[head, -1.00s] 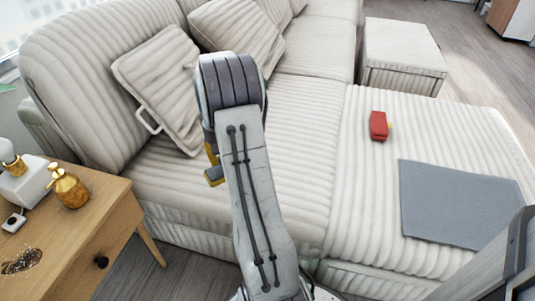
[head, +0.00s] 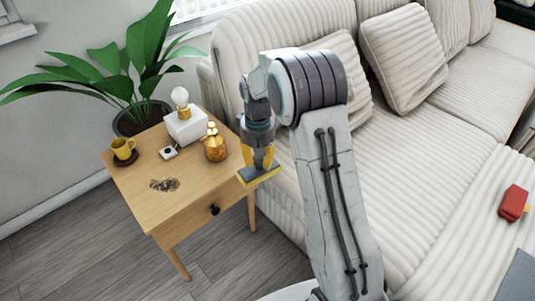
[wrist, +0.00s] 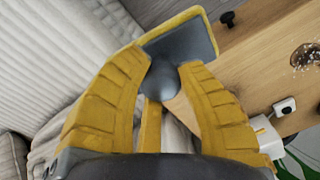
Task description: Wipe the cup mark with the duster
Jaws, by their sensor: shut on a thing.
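The cup mark (head: 164,185) is a dark ring-shaped stain with pale specks on the front part of the wooden side table (head: 135,185). It also shows at the right edge of the wrist view (wrist: 305,57). My gripper (head: 260,158) is shut on the duster (head: 259,177), a flat grey pad with a yellow edge. In the wrist view the yellow fingers hold the duster's grey handle (wrist: 168,75), with its pad (wrist: 188,40) beyond them. The duster is in the air by the table's right edge, to the right of the mark and apart from it.
On the table stand a yellow cup (head: 123,149), a small white box (head: 168,153), a white lamp (head: 184,122) and an amber bottle (head: 215,145). A dark drawer knob (head: 215,210) sticks out in front. The sofa (head: 400,130) is to the right, a plant (head: 130,75) behind.

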